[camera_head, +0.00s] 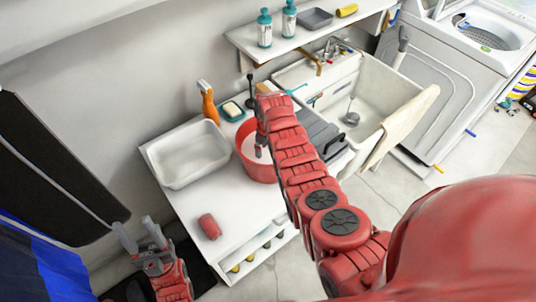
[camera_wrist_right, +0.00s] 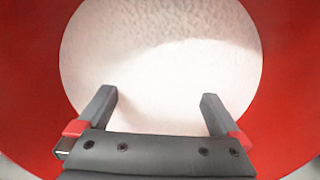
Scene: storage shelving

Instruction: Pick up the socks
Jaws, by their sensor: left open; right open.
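I cannot make out anything that is clearly socks. A small red rolled bundle (camera_head: 209,226), which may be rolled socks, lies on the white counter near its front edge. My right gripper (camera_head: 261,150) points down into a red bucket (camera_head: 258,172). In the right wrist view its open fingers (camera_wrist_right: 158,108) are empty above a pale, textured surface (camera_wrist_right: 160,60) inside the bucket's red wall (camera_wrist_right: 30,80). My left gripper (camera_head: 140,238) is open and empty, left of the counter and apart from the red bundle.
A white basin (camera_head: 187,153) and an orange spray bottle (camera_head: 208,103) stand on the counter (camera_head: 190,200). A sink (camera_head: 372,92) and a washing machine (camera_head: 445,75) are to the right. A shelf (camera_head: 285,45) holds bottles, a grey tray and a yellow roll. Dark and blue hangings are at left.

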